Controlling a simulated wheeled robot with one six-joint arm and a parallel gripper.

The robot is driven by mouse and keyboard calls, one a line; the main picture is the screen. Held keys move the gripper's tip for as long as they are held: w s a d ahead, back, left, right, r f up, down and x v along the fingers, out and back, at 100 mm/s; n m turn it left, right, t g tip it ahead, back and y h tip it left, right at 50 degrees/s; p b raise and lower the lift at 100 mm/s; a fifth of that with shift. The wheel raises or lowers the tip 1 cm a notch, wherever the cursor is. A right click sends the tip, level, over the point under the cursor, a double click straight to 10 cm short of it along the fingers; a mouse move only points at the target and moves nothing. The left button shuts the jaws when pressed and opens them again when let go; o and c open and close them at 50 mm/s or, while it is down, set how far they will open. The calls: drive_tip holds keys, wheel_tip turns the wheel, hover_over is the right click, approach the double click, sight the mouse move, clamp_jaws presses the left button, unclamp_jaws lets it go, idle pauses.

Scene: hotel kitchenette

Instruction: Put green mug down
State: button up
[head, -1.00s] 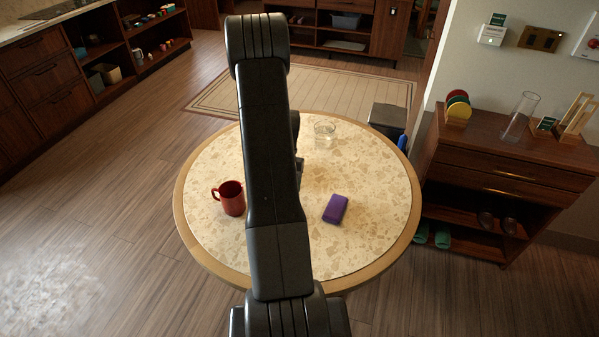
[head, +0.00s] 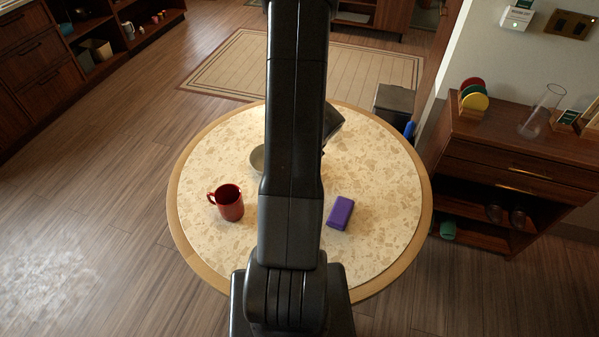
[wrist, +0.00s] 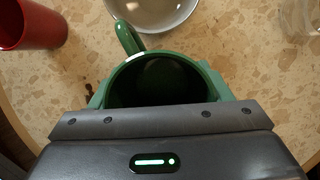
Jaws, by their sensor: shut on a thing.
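The green mug (wrist: 133,42) is in my gripper (wrist: 155,98), which is shut on it. In the wrist view I look into its dark inside, and its handle points up and to the left. I cannot tell whether its base touches the table. In the head view my arm hides the mug and the fingers. The round table (head: 385,180) with a speckled top lies under my arm.
A red mug (head: 230,203) stands on the table at the left, also in the wrist view (wrist: 30,25). A grey bowl (head: 257,160) is partly hidden by my arm; the wrist view shows it beyond the green mug (wrist: 150,12). A purple block (head: 340,212) lies at the right.

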wheel_tip(320, 180, down, 8)
drive_tip(key=shift+f+b, duration=0.15)
drive_tip(key=shift+b, duration=0.25)
drive_tip(key=shift+f, duration=0.1)
drive_tip(key=o, duration=0.7)
drive_tip(key=shift+f, duration=0.1)
drive_tip(key=o, duration=0.5)
